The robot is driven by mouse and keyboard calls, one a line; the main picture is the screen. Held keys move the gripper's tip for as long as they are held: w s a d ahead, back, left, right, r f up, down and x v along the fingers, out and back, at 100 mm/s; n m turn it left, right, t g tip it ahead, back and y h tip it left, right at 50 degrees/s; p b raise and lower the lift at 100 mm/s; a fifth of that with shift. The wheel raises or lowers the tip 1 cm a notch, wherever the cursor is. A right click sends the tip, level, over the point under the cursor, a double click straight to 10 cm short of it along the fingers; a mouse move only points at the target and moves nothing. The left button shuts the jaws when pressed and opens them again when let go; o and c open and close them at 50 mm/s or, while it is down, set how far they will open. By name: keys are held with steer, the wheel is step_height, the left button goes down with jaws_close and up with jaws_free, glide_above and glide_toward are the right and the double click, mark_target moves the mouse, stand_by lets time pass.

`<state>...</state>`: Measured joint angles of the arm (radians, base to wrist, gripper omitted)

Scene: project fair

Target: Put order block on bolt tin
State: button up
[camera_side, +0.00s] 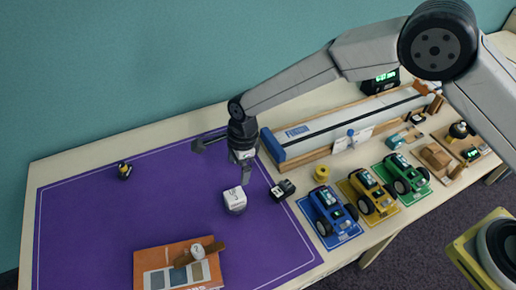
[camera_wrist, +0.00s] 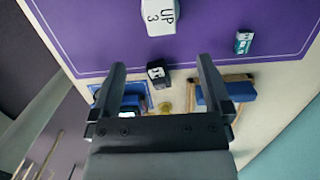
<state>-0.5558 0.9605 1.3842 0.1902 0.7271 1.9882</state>
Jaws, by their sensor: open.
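A white block marked "UP 3" (camera_side: 235,198) sits on the purple mat; it shows at the top of the wrist view (camera_wrist: 163,15). A small black block with a white label (camera_side: 283,189) lies at the mat's right edge, and in the wrist view (camera_wrist: 158,73) it appears between my finger tips. I cannot tell which one is the order block. A small yellow round tin (camera_side: 321,172), likely the bolt tin, stands on the pale table; it is mostly hidden by my gripper in the wrist view. My gripper (camera_side: 222,163) is open and empty, above the mat.
Blue (camera_side: 328,212), yellow (camera_side: 368,191) and green (camera_side: 403,174) toy cars stand to the tin's right. A long track (camera_side: 345,122) lies behind it. An orange book (camera_side: 170,270) with items on top lies at the front.

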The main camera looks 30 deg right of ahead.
steer(key=s+d+r+n+t, duration=0.15)
steer(key=d+r+n, duration=0.25)
steer(key=d, duration=0.5)
steer(key=s+d+r+n, duration=0.2)
steer(key=d+r+n, duration=0.2)
steer(key=d, duration=0.5)
steer(key=s+d+r+n+t+h, duration=0.1)
steer(key=s+d+r+n, duration=0.2)
steer(key=s+d+n, duration=0.7)
steer(key=s+d, duration=0.3)
steer(key=s, duration=0.1)
steer(key=shift+s+h, duration=0.2)
steer(key=shift+h, duration=0.2)
